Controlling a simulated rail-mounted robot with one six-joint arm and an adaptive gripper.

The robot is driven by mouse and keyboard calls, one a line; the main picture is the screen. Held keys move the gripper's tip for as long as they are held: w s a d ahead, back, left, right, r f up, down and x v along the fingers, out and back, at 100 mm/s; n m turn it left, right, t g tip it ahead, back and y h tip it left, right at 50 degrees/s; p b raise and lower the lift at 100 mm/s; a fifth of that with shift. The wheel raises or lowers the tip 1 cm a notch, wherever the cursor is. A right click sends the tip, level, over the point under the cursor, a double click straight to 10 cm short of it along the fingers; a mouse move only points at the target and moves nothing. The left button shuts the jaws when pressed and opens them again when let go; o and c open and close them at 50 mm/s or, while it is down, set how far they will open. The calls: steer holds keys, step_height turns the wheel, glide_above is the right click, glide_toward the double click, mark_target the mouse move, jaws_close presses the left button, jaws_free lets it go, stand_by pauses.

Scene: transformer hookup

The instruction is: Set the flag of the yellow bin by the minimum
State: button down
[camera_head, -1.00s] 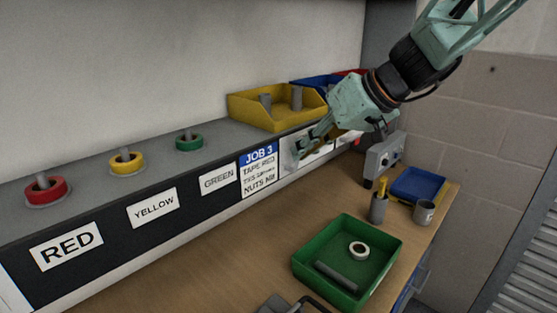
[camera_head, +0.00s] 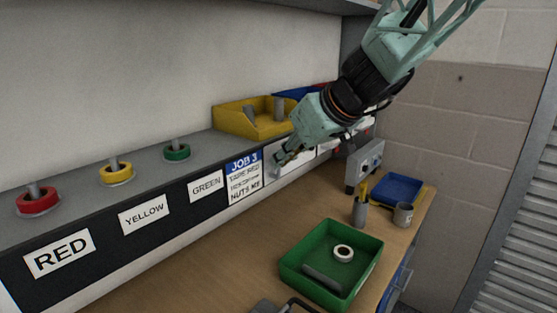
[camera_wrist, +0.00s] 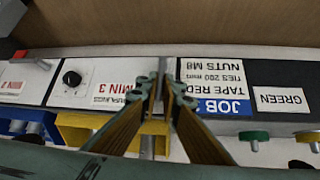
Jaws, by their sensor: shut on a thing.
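The yellow bin (camera_head: 228,122) stands on the shelf with two grey cylinders in it. Its yellow edge also shows upside down in the wrist view (camera_wrist: 78,136). A white label panel (camera_wrist: 100,88) reading MIN 3, with a black knob (camera_wrist: 72,78), is on the shelf front by it. My gripper (camera_head: 279,163) is at the shelf front, just right of the JOB 3 card. In the wrist view the fingertips (camera_wrist: 166,84) are close together at a narrow grey piece (camera_wrist: 168,66), seemingly the flag, between panel and card. The fingers hide most of it.
The JOB 3 card (camera_head: 244,178) is left of my gripper. Red (camera_head: 38,203), yellow (camera_head: 116,175) and green (camera_head: 177,153) tape rolls sit on pegs. A green tray (camera_head: 297,270) holds a white ring and a grey bar.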

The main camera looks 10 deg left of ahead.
steer(key=c, duration=2.8)
jaws_free()
steer(key=shift+v, duration=6)
steer(key=shift+d, duration=0.1)
steer(key=s+d+f+m+h, duration=0.2)
steer(key=s+d, duration=0.6)
steer(key=s, duration=0.4)
steer(key=s+d+f+m+g+h, duration=0.1)
steer(key=s+d+f+m, duration=0.3)
steer(key=s+d, duration=0.4)
steer(key=s+d+f+m+g+h, duration=0.1)
steer(key=s+d+f+m+h, duration=0.2)
steer(key=s+d, duration=0.5)
steer(key=shift+s+d+f+h+p, duration=0.1)
steer(key=shift+s, duration=1.25)
steer(key=shift+s+d+f+h+p, duration=0.1)
steer(key=shift+s+p, duration=0.05)
steer(key=shift+s, duration=1.25)
steer(key=shift+s+d+f+h+p, duration=0.1)
steer(key=shift+s+d, duration=0.05)
steer(key=shift+s, duration=1.2)
